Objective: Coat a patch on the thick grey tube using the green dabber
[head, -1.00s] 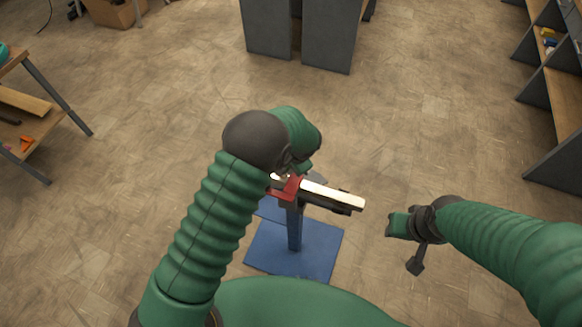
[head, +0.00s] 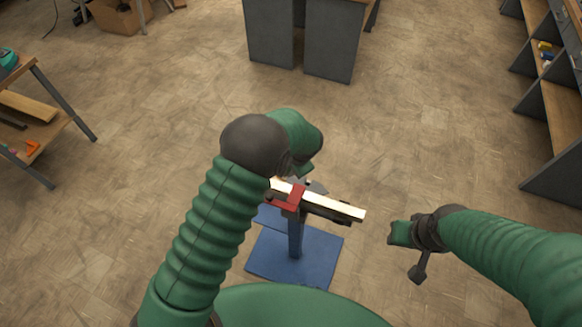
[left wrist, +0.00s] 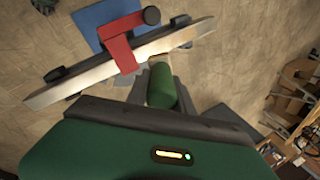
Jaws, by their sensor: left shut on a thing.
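The green dabber (left wrist: 162,85) shows in the left wrist view as a short green cylinder between the fingers of my left gripper (left wrist: 162,92), which is shut on it. A long pale grey bar (left wrist: 80,77), probably the thick grey tube, lies just beyond the dabber. It also shows in the head view (head: 335,206), held by a red clamp (head: 291,199) on a blue stand. I cannot tell whether the dabber touches it. In the head view my left arm hides the left gripper. My right gripper (head: 398,233) is right of the stand, apart from the bar; its jaws are unclear.
The stand's blue base plate (head: 315,262) rests on the floor. A wooden workbench (head: 35,120) is at the left, a grey desk (head: 330,45) at the back and shelving (head: 555,120) at the right. Open floor lies between them.

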